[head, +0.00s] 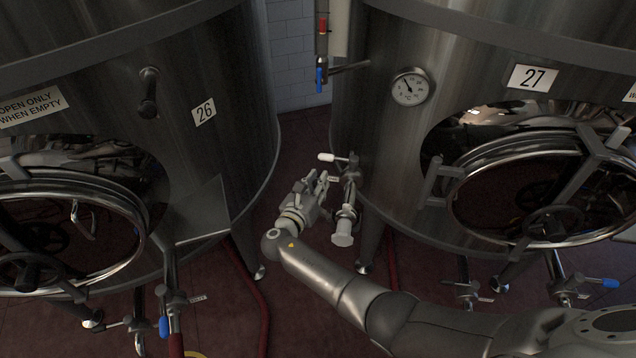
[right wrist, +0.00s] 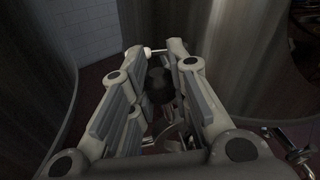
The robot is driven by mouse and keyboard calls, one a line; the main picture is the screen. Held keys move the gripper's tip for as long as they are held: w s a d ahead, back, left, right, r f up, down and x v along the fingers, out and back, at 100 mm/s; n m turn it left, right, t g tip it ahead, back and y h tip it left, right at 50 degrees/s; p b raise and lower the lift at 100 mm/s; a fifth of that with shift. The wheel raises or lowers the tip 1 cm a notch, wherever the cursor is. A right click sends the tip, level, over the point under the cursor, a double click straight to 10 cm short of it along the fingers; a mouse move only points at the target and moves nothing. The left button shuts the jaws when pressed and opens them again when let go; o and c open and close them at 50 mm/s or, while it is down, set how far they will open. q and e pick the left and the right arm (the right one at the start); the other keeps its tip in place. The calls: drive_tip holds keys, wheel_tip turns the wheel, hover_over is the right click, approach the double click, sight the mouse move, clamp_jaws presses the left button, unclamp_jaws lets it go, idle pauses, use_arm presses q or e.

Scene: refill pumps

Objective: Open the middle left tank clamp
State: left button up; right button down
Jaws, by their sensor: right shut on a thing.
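Tank 27 (head: 385,125) has a metal outlet fitting (head: 351,185) low on its left side, with a white-handled valve (head: 327,157) at the top and a pale capped end (head: 343,232) below. My right gripper (head: 321,182) is at the left side of this fitting. In the right wrist view its fingers (right wrist: 160,80) stand on both sides of a dark rounded piece (right wrist: 160,85), and the gripper is shut on it. This piece looks like part of the clamp, but the fingers hide most of it. My left gripper is in neither view.
Tank 27's hatch frame (head: 470,225) is at right. A blue-handled valve (head: 319,78) hangs between the tanks. Tank legs (head: 247,245) and a red hose (head: 264,315) are near the floor.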

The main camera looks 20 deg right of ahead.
drive_tip(key=c, duration=1.3)
unclamp_jaws()
drive_tip(key=shift+s, duration=0.1)
drive_tip(key=v, duration=1.2)
drive_tip(key=shift+c, duration=0.3)
